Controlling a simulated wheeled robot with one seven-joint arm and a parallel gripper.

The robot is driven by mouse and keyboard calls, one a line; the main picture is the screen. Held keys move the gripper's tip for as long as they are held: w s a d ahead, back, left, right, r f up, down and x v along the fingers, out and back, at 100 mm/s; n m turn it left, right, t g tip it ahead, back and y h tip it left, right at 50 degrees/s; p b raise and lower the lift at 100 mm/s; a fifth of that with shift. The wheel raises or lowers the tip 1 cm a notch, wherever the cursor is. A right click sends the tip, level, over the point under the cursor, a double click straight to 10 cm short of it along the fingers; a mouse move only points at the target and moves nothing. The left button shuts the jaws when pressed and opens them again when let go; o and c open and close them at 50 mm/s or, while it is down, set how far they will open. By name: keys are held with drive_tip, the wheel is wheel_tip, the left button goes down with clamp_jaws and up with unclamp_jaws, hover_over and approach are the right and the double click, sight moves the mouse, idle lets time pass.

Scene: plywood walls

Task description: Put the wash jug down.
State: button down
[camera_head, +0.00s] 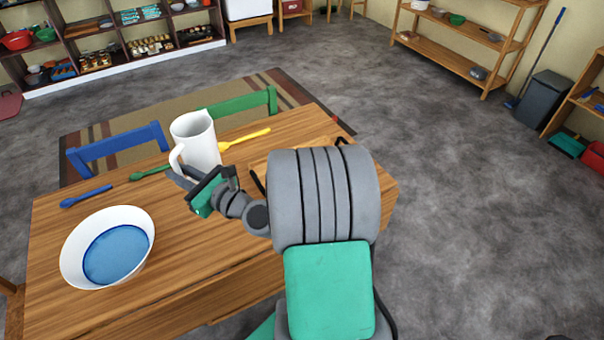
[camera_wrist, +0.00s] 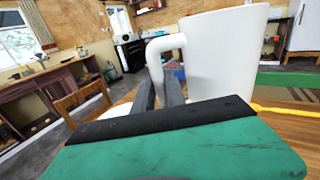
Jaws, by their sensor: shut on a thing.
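The white wash jug (camera_head: 198,138) is upright at the far side of the wooden table (camera_head: 70,215) in the head view. My gripper (camera_head: 180,174) is at its left-front side, shut on the jug's handle. In the wrist view the jug (camera_wrist: 222,55) fills the upper right, and the fingers (camera_wrist: 160,90) close around the lower part of its curved handle. I cannot tell whether the jug's base touches the table; my gripper partly hides its lower part.
A white basin with blue water (camera_head: 75,235) stands at the table's left front. Blue (camera_head: 86,197), green (camera_head: 150,173) and yellow (camera_head: 245,138) spoons lie near the jug. A tray (camera_head: 262,160) is partly hidden behind my arm. Blue (camera_head: 118,148) and green (camera_head: 243,103) chairs stand at the far edge.

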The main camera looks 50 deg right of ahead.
sight(209, 168)
drive_tip(key=s+d+f+h+b, duration=0.1)
drive_tip(key=d+b, duration=0.1)
drive_tip(key=s+d+f+m+h+b, duration=0.1)
drive_tip(key=d+b, duration=0.1)
drive_tip(key=d, duration=0.1)
drive_tip(key=s+d+f+b, duration=0.1)
drive_tip(key=s+d+b, duration=0.1)
drive_tip(key=shift+d+f+m+t+h+b, duration=0.25)
drive_tip(key=shift+m+t+h+b, duration=0.15)
drive_tip(key=s+d+f+m+h+b, duration=0.2)
drive_tip(key=s+d+f+h+b, duration=0.1)
drive_tip(key=s+d+b, duration=0.35)
drive_tip(key=w+d+f+b, duration=0.2)
drive_tip(key=w+d+f, duration=0.1)
drive_tip(key=f, duration=0.1)
drive_tip(key=w+d+f+b, duration=0.3)
drive_tip(key=f, duration=0.2)
drive_tip(key=w+d+f+b, duration=0.2)
drive_tip(key=w+d+f, duration=0.1)
drive_tip(key=f, duration=0.1)
drive_tip(key=shift+w+d+f, duration=0.15)
drive_tip(key=shift+w+d, duration=0.05)
drive_tip(key=shift+d, duration=0.2)
drive_tip(key=c, duration=1.4)
unclamp_jaws()
drive_tip(key=shift+f, duration=0.1)
